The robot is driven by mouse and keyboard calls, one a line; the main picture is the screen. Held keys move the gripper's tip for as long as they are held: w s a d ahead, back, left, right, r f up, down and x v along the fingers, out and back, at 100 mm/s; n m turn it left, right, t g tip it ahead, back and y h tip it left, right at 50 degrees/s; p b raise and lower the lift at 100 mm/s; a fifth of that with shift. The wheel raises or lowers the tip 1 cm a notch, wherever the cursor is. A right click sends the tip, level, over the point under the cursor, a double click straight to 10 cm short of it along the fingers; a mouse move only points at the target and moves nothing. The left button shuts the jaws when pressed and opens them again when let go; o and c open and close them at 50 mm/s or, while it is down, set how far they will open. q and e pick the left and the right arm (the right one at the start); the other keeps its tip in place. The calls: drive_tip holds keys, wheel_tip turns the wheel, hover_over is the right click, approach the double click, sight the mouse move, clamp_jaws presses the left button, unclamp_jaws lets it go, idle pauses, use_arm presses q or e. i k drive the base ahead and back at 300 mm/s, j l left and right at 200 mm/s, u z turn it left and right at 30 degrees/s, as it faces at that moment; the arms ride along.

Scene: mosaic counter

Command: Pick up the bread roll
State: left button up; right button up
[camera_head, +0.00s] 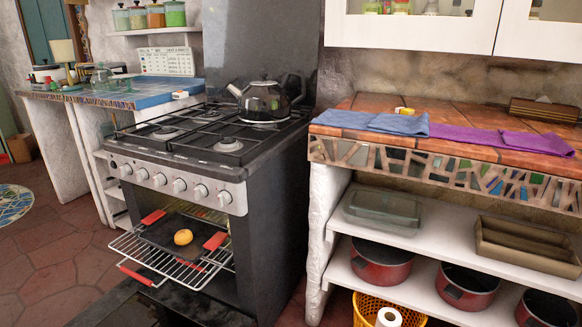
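The bread roll (183,237) is small, round and golden. It lies on a dark baking tray (160,232) with red handles at its ends. The tray sits on a wire oven rack (195,269) that is pulled out of the open oven in the stove (197,185). Neither of my grippers shows in the head view.
The open oven door (115,307) hangs low at the front. A kettle (265,101) stands on the hob. A tiled counter at right holds blue (382,123) and purple (500,138) cloths, with red pots (381,264) and a yellow basket (372,307) below.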

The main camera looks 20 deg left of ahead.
sight(183, 238)
drive_tip(key=u, duration=1.6)
drive_tip(key=i+l, duration=0.1)
drive_tip(key=l, duration=0.15)
